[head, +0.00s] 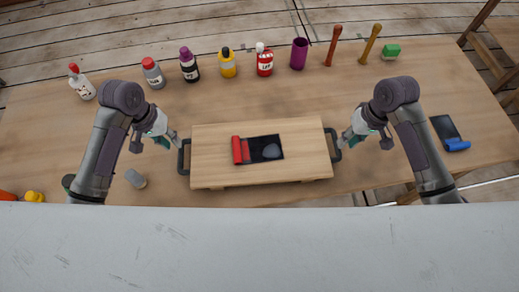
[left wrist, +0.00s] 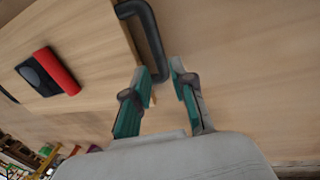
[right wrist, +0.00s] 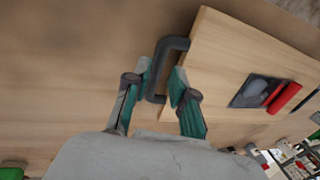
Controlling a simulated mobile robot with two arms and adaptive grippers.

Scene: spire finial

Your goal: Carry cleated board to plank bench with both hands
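The cleated board (head: 215,142) is a pale wooden slab with a dark handle at each end, lying flat on the table. Its left handle (head: 184,157) shows in the left wrist view (left wrist: 151,40), and its right handle (head: 333,145) in the right wrist view (right wrist: 160,68). My left gripper (head: 176,137) is open at the left handle, whose near end lies by the gap between the fingertips. My right gripper (head: 348,135) is open, with the right handle between or just beyond its fingertips. Contact is unclear. I cannot single out the plank bench.
A dark tray (head: 266,149) with a red block (head: 240,150) sits on the board. Several bottles, a purple cup (head: 299,53) and two upright sticks stand along the table's (head: 120,115) far side. A grey cylinder (head: 135,178) is at left, a dark pad (head: 445,128) at right.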

